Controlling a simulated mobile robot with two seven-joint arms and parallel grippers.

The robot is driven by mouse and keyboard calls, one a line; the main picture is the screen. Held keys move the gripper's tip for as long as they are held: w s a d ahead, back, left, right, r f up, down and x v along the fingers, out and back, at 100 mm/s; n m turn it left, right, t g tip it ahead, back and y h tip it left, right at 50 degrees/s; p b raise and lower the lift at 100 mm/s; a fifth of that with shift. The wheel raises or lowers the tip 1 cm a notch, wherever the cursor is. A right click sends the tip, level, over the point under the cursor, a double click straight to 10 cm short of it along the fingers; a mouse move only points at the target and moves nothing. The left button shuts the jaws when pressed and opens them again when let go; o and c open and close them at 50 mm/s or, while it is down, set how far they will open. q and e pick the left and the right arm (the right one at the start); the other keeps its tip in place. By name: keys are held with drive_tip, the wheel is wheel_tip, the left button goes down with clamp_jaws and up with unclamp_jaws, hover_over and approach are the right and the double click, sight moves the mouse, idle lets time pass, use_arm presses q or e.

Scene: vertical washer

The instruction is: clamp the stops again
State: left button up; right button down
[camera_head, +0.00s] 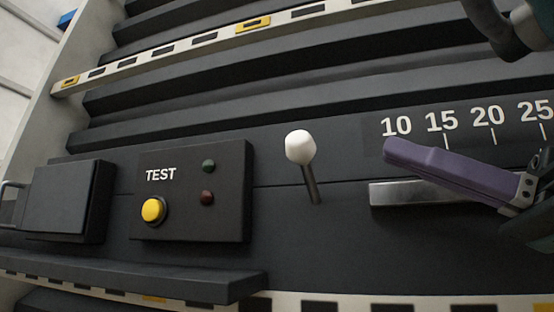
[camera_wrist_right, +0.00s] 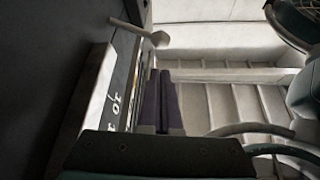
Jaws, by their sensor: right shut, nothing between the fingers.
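A lever with a white knob (camera_head: 299,147) stands on the dark machine front, leaning slightly, its knob up and to the left of its base. It also shows in the wrist view, with its pale knob (camera_wrist_right: 160,39) beyond my fingertips. My right gripper (camera_head: 392,150) has purple fingers shut together and empty. It points left, over the scale numbers' lower edge, right of the lever and apart from it. In the wrist view the shut fingers (camera_wrist_right: 158,100) show in the middle. A silver bar (camera_head: 400,193) lies just below the gripper, partly covered by it. My left gripper is not in view.
A TEST panel (camera_head: 190,205) with a yellow button (camera_head: 153,210) and two small lamps is left of the lever. A dark box (camera_head: 66,198) is farther left. A scale (camera_head: 465,118) reads 10 to 25. A dark ledge (camera_head: 140,279) sticks out below the panel.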

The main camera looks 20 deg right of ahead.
sight(308, 172)
drive_tip(key=p+x, duration=0.5)
drive_tip(key=x, duration=0.2)
idle(0.5)
